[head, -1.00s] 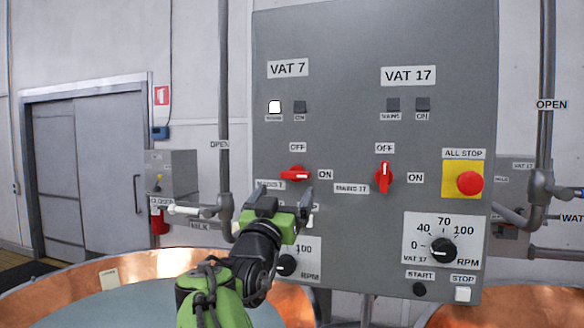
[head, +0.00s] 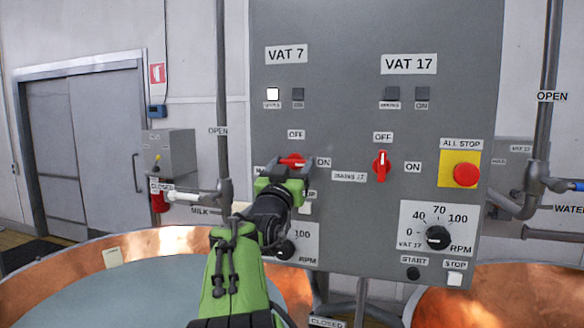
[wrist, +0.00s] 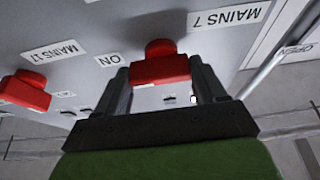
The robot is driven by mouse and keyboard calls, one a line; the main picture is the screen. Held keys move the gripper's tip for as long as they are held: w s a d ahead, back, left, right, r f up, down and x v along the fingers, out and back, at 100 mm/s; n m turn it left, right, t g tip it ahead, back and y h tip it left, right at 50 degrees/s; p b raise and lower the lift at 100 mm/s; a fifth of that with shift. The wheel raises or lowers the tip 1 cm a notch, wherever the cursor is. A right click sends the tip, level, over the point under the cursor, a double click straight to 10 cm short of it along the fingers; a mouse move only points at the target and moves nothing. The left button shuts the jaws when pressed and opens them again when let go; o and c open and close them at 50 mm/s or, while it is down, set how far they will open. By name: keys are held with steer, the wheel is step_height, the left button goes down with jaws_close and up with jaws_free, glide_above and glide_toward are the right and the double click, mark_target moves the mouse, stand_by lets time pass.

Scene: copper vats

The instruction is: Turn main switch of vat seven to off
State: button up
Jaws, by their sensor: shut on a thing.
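The red main switch of vat 7 (head: 292,161) sits on the grey panel under the VAT 7 label (head: 287,54). Its handle lies sideways, toward the ON label (head: 323,162); the OFF label (head: 296,134) is above it. My gripper (head: 281,170) is at this switch, covering its lower part in the head view. In the wrist view the red handle (wrist: 161,70) lies between the two fingers of my gripper (wrist: 163,82), which are shut on it. The white mains lamp of vat 7 (head: 273,94) is lit.
The red vat 17 switch (head: 382,166) stands upright to the right, beside the red all-stop button (head: 466,174). RPM knobs are lower on the panel. Copper vats (head: 180,240) stand below at left and right. A pipe (head: 222,90) runs up at the panel's left.

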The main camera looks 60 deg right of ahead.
steer(key=shift+n, duration=0.4)
steer(key=n+t, duration=0.1)
steer(key=n, duration=0.1)
steer(key=n+t+y, duration=0.1)
steer(key=n, duration=0.2)
steer(key=shift+s+r+t+b, duration=0.1)
steer(key=shift+s+t+b, duration=0.05)
steer(key=shift+t+b, duration=0.2)
steer(key=n+t+y, duration=0.1)
steer(key=n, duration=0.2)
steer(key=n+t+y, duration=0.1)
steer(key=n+t, duration=0.1)
steer(key=n, duration=0.2)
steer(key=shift+r, duration=0.1)
steer(key=n+y, duration=0.1)
steer(key=n, duration=0.1)
steer(key=n+y, duration=0.1)
steer(key=n, duration=0.2)
steer(key=shift+r+n+t, duration=0.15)
steer(key=shift+n+t, duration=0.1)
steer(key=shift+n, duration=0.05)
steer(key=shift+n+y+p, duration=0.45)
steer(key=shift+n+y, duration=0.45)
steer(key=shift+n, duration=1.1)
steer(key=o, duration=1)
steer(key=shift+r, duration=0.1)
